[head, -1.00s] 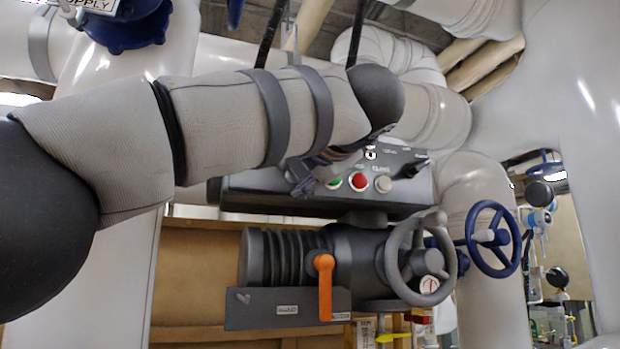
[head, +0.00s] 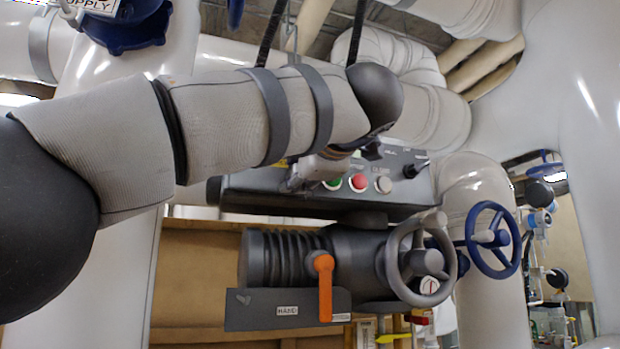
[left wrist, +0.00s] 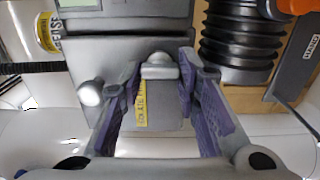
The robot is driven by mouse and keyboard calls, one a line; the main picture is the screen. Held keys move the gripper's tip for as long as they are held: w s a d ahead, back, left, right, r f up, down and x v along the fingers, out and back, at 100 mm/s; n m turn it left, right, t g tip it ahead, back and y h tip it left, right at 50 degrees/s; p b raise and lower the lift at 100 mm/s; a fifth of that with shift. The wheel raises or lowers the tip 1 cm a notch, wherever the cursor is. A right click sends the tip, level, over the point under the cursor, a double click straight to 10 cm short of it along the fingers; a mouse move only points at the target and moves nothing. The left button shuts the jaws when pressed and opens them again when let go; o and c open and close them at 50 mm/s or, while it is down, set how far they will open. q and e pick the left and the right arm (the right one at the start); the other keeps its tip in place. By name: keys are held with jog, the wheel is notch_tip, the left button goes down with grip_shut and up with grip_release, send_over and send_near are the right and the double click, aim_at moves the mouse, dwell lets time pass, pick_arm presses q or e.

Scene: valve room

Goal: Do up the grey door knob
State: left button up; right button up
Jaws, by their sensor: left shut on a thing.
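The grey door knob (left wrist: 158,68) shows in the left wrist view on the grey box's end face, between my left gripper's purple-padded fingers. My left gripper (left wrist: 160,72) is shut on it. In the head view, my left gripper (head: 312,170) is at the left end of the grey control box (head: 260,202), and its fingertips and the knob cannot be made out there. A yellow label (left wrist: 141,105) is just below the knob in the left wrist view. My right gripper is not in view.
The box carries a green, a red (head: 359,182) and a pale button and a black switch. Below are an orange lever (head: 324,285), a grey handwheel (head: 394,262) and a blue handwheel (head: 515,240). A pale round piece (left wrist: 90,93) stands left of my fingers.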

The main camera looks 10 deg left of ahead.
pick_arm(q)
jog(key=shift+a+r, duration=0.1)
dwell(0.5)
jog(key=o, duration=1.2)
jog(key=shift+w, duration=0.1)
jog(key=shift+c, duration=0.2)
jog(key=v, duration=0.7)
jog(key=shift+s, duration=0.25)
